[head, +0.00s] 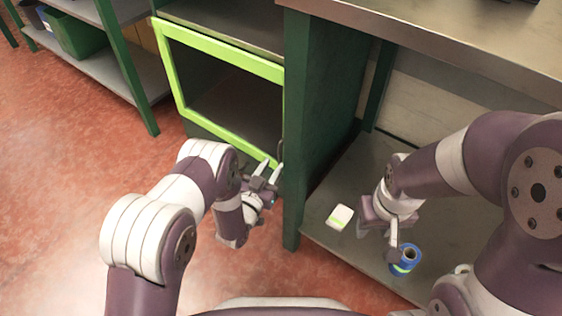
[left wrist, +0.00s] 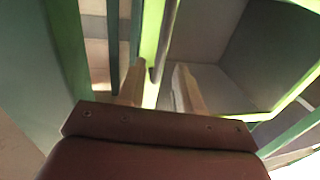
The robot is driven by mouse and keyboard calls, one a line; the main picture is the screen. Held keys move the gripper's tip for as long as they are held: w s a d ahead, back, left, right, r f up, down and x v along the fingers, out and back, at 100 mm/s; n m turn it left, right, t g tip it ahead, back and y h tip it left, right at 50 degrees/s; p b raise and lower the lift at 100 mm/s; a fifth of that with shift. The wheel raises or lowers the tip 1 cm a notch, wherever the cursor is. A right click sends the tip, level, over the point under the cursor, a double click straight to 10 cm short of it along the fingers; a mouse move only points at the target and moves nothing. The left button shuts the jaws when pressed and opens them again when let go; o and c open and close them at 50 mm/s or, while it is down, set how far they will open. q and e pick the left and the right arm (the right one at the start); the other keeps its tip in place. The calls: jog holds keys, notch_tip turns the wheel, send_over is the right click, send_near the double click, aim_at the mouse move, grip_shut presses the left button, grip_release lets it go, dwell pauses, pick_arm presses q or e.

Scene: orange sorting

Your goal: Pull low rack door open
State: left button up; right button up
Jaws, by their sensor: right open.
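The low rack door is a lime-green frame (head: 225,60) on the dark green rack in the head view. Its dark upright handle (head: 281,150) is near the right edge; in the left wrist view the handle (left wrist: 161,45) stands between my fingers. My left gripper (head: 270,172) is at the door's lower right corner, fingers pointing at it. In the left wrist view my left gripper (left wrist: 158,82) has its fingers apart, with gaps beside the handle. I cannot tell whether the door is slightly ajar. My right gripper (head: 378,236) is open over the lower shelf at right.
A green post (head: 297,130) stands just right of my left gripper. A white box (head: 340,217) and a blue roll (head: 406,259) are on the lower shelf near my right gripper. A green bin (head: 75,35) sits on the left rack. The red floor (head: 60,150) left of the door is clear.

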aim_at(280, 156)
pick_arm(q)
jog(key=x, duration=0.1)
jog(key=b+x, duration=0.1)
jog(key=x, duration=0.1)
jog(key=b+x, duration=0.1)
jog(key=x, duration=0.1)
jog(key=shift+w+f, duration=0.1)
jog(key=shift+f, duration=0.15)
jog(key=shift+w+d+r, duration=0.2)
jog(key=shift+w, duration=0.15)
grip_shut()
pick_arm(e)
notch_tip(280, 156, down, 3)
jog(key=shift+f, duration=0.2)
